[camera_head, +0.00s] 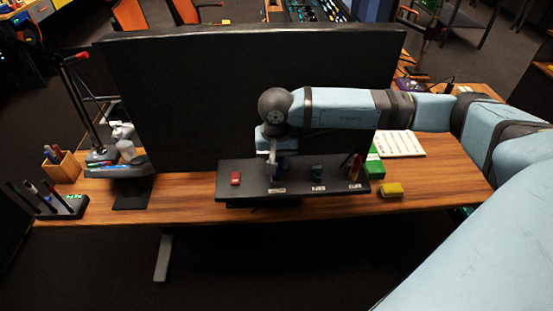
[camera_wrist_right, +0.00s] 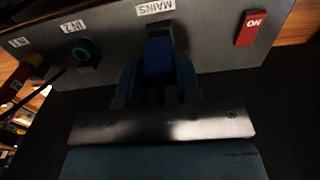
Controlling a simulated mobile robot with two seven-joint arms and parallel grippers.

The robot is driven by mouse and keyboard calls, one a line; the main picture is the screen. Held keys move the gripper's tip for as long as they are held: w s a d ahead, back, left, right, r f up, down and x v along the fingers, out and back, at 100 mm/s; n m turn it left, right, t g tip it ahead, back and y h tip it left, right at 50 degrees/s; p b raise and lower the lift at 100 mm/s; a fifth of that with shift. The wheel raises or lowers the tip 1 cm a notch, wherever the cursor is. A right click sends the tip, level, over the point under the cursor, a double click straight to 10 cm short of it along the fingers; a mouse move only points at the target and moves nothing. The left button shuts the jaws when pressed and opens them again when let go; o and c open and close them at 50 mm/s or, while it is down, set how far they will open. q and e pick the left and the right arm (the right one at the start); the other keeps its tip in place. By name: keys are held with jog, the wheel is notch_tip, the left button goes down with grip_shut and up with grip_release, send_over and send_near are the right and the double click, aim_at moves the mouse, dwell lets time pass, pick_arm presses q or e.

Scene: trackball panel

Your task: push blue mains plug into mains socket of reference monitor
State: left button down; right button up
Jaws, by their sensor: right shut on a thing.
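The reference monitor (camera_head: 250,95) stands with its black back towards me, and a dark connector panel (camera_head: 255,188) juts out at its foot. My right gripper (camera_head: 275,165) is over this panel. In the right wrist view, my right gripper (camera_wrist_right: 158,85) is shut on the blue mains plug (camera_wrist_right: 158,55). The plug is in line with the MAINS label (camera_wrist_right: 155,7), its far end at the panel face. The mains socket is hidden behind the plug, so I cannot tell how deep the plug sits. My left gripper is not in view.
A red ON switch (camera_wrist_right: 252,27) is beside the mains position. On the other side are a teal IN 2 connector (camera_wrist_right: 85,52) and a red and yellow IN 1 connector (camera_wrist_right: 35,65).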

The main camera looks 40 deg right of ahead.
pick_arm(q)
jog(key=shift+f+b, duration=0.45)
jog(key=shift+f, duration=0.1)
pick_arm(e)
jog(key=shift+f, duration=0.6)
jog(key=o, duration=1)
jog(key=shift+r, duration=0.1)
notch_tip(320, 180, up, 2)
jog(key=shift+r, duration=0.1)
pick_arm(q)
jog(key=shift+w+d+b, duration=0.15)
jog(key=shift+b, duration=0.25)
pick_arm(e)
notch_tip(320, 180, up, 12)
jog(key=shift+f, duration=0.2)
